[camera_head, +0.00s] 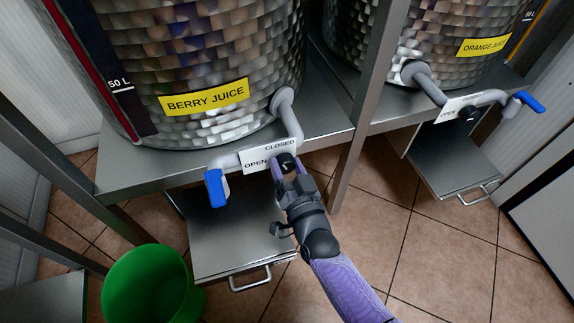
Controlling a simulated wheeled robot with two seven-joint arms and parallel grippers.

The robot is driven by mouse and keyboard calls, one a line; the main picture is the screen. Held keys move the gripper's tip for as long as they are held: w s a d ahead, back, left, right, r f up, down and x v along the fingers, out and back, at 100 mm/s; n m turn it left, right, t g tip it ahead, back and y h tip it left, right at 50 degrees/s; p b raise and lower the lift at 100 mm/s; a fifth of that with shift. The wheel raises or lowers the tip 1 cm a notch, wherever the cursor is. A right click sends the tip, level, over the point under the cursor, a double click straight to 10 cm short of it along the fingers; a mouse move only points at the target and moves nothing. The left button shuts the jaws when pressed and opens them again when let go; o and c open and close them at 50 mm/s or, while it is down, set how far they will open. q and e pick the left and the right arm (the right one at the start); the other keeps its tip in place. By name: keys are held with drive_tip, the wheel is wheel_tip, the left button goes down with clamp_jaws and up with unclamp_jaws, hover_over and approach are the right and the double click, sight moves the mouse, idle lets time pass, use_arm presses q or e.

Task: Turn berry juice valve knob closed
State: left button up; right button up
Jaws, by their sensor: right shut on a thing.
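The berry juice tank (210,60) stands on a metal shelf at the upper left, with a yellow label (205,97). Its grey outlet pipe (290,117) leads to a spout with a blue end (216,188). A white OPEN/CLOSED plate (266,155) sits on the pipe. The dark valve knob (287,161) is at the plate's lower right and partly hidden by my gripper. My right gripper (286,168) is shut on the knob, its fingers on either side of it. The knob's exact turn is hard to tell. My left gripper is not in view.
A metal tray (235,235) with a handle lies below the spout. A green bucket (150,287) stands on the tiled floor at lower left. The orange juice tank (450,40) and its valve are at right. A metal post (362,110) stands between the tanks.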

drive_tip(key=m, duration=0.3)
drive_tip(key=shift+f, duration=0.1)
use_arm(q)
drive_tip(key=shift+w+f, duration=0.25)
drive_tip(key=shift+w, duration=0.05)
use_arm(e)
drive_tip(key=shift+m, duration=0.8)
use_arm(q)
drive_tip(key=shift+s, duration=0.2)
use_arm(e)
drive_tip(key=o, duration=0.9)
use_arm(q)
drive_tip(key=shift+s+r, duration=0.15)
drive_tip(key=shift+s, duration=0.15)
use_arm(e)
drive_tip(key=o, duration=0.4)
use_arm(q)
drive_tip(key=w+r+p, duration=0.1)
drive_tip(key=p, duration=0.1)
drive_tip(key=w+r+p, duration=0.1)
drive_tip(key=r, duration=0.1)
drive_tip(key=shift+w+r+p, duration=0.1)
drive_tip(key=shift+p, duration=0.25)
use_arm(e)
drive_tip(key=v, duration=1)
